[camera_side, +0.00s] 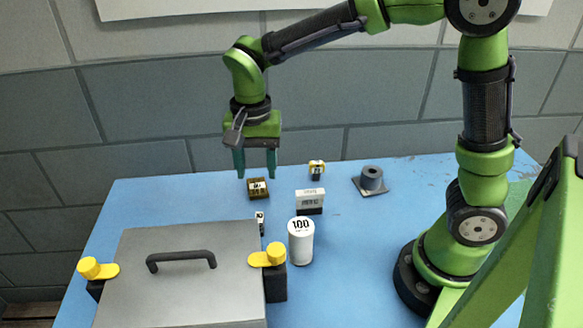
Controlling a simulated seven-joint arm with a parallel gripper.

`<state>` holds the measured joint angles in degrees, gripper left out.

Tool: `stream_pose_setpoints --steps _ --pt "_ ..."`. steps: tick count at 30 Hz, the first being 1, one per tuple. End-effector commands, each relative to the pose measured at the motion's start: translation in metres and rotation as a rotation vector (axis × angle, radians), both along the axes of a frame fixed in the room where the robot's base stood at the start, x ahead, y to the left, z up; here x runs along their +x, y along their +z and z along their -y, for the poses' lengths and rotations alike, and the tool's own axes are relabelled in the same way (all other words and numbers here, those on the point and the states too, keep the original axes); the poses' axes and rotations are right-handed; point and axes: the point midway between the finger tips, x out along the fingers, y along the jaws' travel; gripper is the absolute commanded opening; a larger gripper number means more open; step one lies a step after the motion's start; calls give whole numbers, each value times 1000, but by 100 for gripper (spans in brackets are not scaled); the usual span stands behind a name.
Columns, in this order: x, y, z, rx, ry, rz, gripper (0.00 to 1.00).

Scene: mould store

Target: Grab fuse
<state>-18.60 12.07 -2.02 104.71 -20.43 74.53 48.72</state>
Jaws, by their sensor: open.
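My gripper (256,173) points down with its two teal fingers apart and nothing between them. It is over the far left part of the blue table, just above or behind a small dark brown block with a pale label (258,189); I cannot tell the exact gap. I cannot tell for sure which thing is the fuse. A white upright cylinder marked 100 (301,243) stands nearer the camera, right of the grey case. A small white and dark piece (260,222) stands left of it, and a white and grey block with a label (310,201) stands behind it.
A grey lidded case (190,285) with a black handle and yellow clamps (268,256) fills the front left. The blue table (365,235) is clear right of the white cylinder.

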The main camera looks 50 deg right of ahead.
Motion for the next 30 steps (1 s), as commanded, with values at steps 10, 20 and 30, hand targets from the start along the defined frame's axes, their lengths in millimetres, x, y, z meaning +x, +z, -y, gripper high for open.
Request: stream_pose_setpoints --steps 10,20,30 --pt "-1 -73 1 -2 0 -7 51" --pt "0 -111 1 1 1 -1 51" --pt "6 -155 1 0 1 -3 51"
